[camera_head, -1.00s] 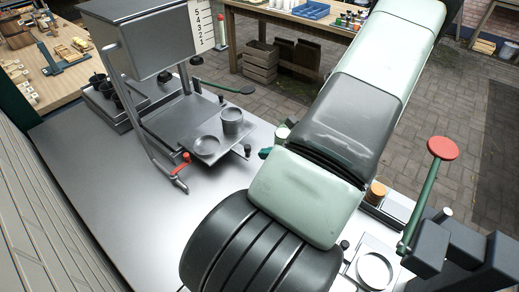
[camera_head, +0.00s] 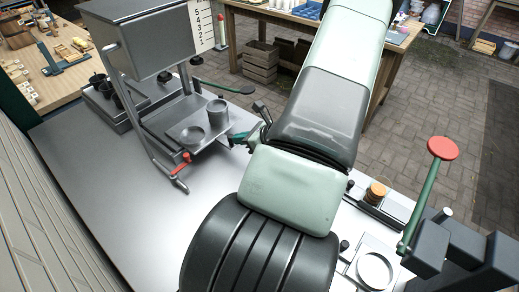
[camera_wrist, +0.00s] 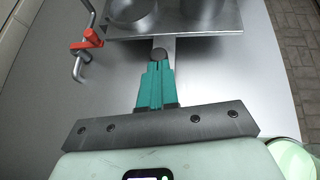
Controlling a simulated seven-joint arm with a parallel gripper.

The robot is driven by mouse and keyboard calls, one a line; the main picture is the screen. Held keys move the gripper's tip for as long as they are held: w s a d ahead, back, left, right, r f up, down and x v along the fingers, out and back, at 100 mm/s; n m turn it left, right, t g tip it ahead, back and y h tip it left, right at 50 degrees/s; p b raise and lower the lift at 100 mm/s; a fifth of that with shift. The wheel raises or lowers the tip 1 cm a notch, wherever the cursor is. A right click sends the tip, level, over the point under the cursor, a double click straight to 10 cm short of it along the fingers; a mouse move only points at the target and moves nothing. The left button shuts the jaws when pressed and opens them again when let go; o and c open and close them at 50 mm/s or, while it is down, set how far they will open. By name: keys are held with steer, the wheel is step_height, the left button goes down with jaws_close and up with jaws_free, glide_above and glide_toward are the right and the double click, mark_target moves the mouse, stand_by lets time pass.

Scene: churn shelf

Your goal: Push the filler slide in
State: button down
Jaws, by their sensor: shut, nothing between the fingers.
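The filler slide (camera_head: 213,134) is a flat metal plate under the grey hopper (camera_head: 158,42), carrying a bowl (camera_head: 192,136) and a cup (camera_head: 217,113). In the head view my gripper (camera_head: 238,138) is at the slide's outer edge and hides the knob.
A crank with a red grip (camera_head: 182,157) hangs left of the slide. A green lever (camera_head: 225,87) sticks out behind it. A red-topped lever (camera_head: 443,148) and a white ring (camera_head: 375,271) stand at the right.

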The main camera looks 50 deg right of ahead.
mark_target(224, 138)
steer(key=w, duration=0.7)
steer(key=shift+w, duration=0.25)
steer(key=shift+a, duration=0.1)
steer(key=s, duration=0.5)
steer(key=shift+d, duration=0.4)
steer(key=v, duration=1)
steer(key=shift+w+r, duration=0.1)
